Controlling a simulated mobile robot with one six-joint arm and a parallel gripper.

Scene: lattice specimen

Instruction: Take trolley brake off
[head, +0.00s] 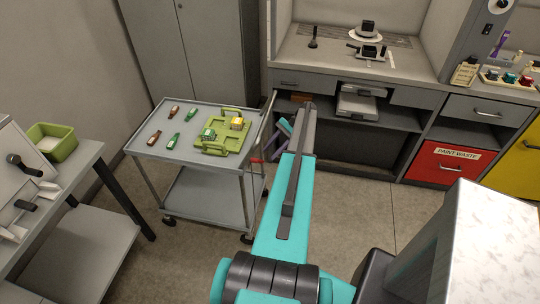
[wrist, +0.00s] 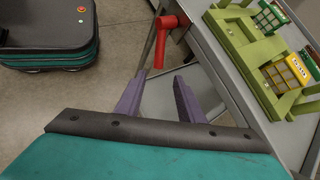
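The grey trolley (head: 150,143) stands left of centre in the head view, and its grey edge (wrist: 215,62) shows in the wrist view. A red lever (head: 256,161), apparently the brake, sticks out from the trolley's right side below the top. In the wrist view the red lever (wrist: 166,38) hangs down beside a trolley post. My gripper (head: 277,135) has purple fingers and is close to the trolley's right side. In the wrist view my gripper (wrist: 157,80) is open and empty. The lever's lower end lies just beyond and between the fingertips in the picture; they appear apart.
A side table (head: 80,165) stands left. A workbench (head: 345,72) and red paint waste bin (head: 440,165) stand behind and right. Floor shows right of the trolley.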

